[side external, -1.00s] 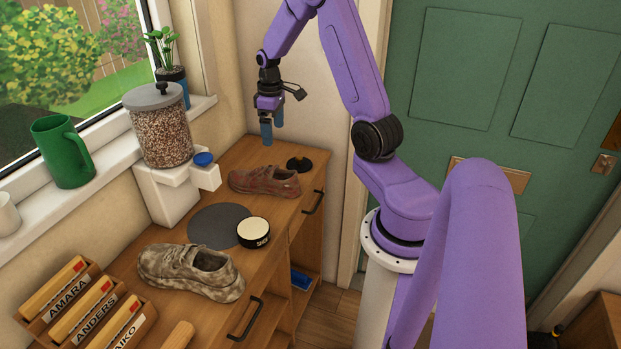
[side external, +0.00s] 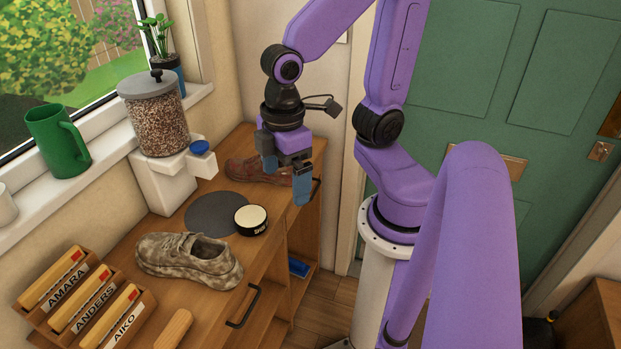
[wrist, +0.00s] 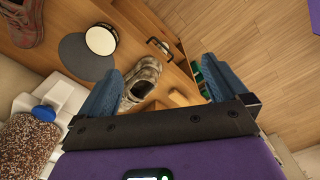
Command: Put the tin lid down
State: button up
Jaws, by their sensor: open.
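A round black tin (side external: 251,220) with a pale cream top and white lettering stands at the right edge of a dark grey round mat (side external: 205,212) on the wooden bench. I cannot tell whether the pale top is its lid or its contents. The tin also shows in the wrist view (wrist: 101,40), beside the mat (wrist: 80,58). My gripper (side external: 286,178) is open and empty, above the bench's front edge, beyond the tin and apart from it. In the wrist view, its blue fingers (wrist: 162,68) are wide apart, with nothing held between them.
A camouflage shoe (side external: 190,258) is nearer the camera than the tin. A reddish shoe (side external: 240,168) is partly hidden behind my gripper. A jar (side external: 157,125) on a white dispenser stands by the window. Labelled brush slots (side external: 80,300) are at lower left.

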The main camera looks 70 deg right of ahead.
jog(key=shift+n, duration=0.7)
jog(key=s, duration=0.5)
jog(key=shift+r, duration=0.1)
